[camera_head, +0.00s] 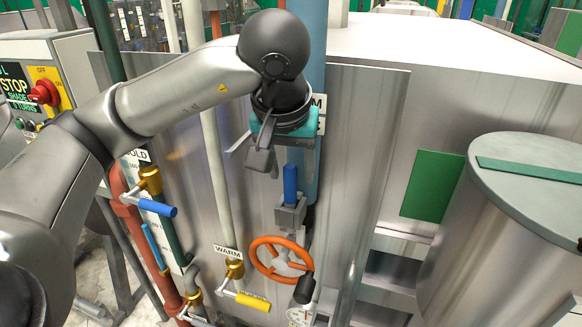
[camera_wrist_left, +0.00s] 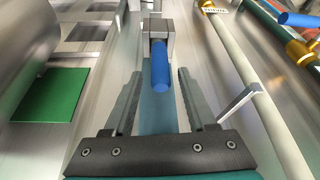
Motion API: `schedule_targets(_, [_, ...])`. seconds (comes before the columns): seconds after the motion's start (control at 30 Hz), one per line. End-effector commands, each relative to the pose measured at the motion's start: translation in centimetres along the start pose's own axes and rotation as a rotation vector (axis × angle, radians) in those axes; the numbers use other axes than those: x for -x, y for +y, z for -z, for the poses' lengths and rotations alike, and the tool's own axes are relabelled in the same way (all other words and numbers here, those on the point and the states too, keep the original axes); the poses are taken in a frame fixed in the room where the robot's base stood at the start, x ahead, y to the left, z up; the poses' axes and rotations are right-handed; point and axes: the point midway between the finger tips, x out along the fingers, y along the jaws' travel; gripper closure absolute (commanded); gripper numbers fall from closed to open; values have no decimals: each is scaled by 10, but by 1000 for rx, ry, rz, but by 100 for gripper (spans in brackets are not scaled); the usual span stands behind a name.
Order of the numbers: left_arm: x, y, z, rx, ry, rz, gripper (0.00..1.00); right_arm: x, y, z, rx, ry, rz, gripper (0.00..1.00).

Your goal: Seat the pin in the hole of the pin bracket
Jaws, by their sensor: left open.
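The pin (camera_head: 290,183) is a blue cylinder standing upright at the grey pin bracket (camera_head: 290,214), above the orange handwheel. In the left wrist view the blue pin (camera_wrist_left: 160,68) juts from the bracket (camera_wrist_left: 157,30) towards my gripper. How deep it sits in the hole is hidden. My left gripper (camera_head: 262,160) is just above and left of the pin in the head view. Its fingers are apart in the wrist view (camera_wrist_left: 157,78), with the pin's near end between or just beyond the tips and apart from both. My right gripper is out of view.
The orange handwheel (camera_head: 254,254) with a black handle sits below the bracket. A thin metal bar (camera_wrist_left: 243,103) sticks out beside my gripper. Blue-handled (camera_head: 157,208) and yellow-handled (camera_head: 252,301) valves stand at left. A large lidded drum (camera_head: 520,230) stands at right.

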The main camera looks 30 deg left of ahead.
Motion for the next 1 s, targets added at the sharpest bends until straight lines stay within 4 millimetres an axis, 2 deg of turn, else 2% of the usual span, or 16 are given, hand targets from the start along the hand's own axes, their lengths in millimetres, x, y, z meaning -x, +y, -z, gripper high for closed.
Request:
schedule_targets(0.3, [9,0,3,1,3,-1,43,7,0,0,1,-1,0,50])
schedule_targets(0.43, [34,1,3,-1,7,-4,43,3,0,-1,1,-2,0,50])
schedule_targets(0.6, [62,0,4,0,7,-1,43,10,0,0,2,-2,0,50])
schedule_targets(1.0, [110,0,3,1,5,0,43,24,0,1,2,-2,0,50])
